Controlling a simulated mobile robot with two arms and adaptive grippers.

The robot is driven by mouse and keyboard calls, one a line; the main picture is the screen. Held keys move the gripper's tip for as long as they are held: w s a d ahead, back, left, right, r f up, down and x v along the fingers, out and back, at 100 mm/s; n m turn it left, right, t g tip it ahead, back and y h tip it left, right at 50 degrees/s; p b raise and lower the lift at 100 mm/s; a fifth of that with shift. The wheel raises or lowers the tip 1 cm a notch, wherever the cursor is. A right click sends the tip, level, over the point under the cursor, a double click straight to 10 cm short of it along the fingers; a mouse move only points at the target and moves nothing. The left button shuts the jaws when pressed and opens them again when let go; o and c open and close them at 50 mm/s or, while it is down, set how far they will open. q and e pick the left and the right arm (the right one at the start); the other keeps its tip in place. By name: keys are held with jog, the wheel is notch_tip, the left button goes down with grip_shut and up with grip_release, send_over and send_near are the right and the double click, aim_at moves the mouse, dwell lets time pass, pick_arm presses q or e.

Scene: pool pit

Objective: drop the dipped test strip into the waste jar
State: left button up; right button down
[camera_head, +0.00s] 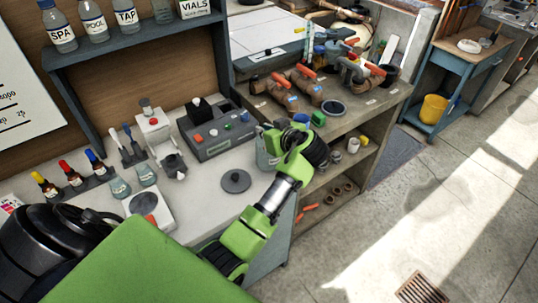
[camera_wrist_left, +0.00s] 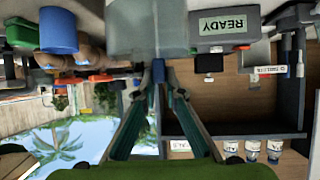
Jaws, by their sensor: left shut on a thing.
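My left gripper (camera_head: 272,136) is at the right end of the counter, above and against the view of a clear glass jar (camera_head: 265,160), which looks like the waste jar. The arm hides much of the jar. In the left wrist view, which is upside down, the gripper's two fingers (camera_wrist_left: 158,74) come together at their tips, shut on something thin. I take it as the test strip, but it cannot be made out clearly. The translucent jar (camera_wrist_left: 145,28) fills the top middle, close to the fingertips; I cannot tell whether they touch.
A dark round lid (camera_head: 236,181) lies on the counter. A grey tester (camera_head: 215,130), a small scale (camera_head: 149,207) and dropper bottles (camera_head: 72,172) stand left of it. Pipes and valves (camera_head: 295,90) crowd the bench behind. The floor at right is clear.

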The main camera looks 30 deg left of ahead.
pick_arm(q)
jog(key=o, duration=0.8)
jog(key=shift+c, duration=0.2)
jog(key=shift+d+r, duration=0.1)
jog(key=v, duration=0.7)
pick_arm(e)
jog(key=shift+d, duration=0.45)
pick_arm(q)
jog(key=shift+s+d, duration=0.1)
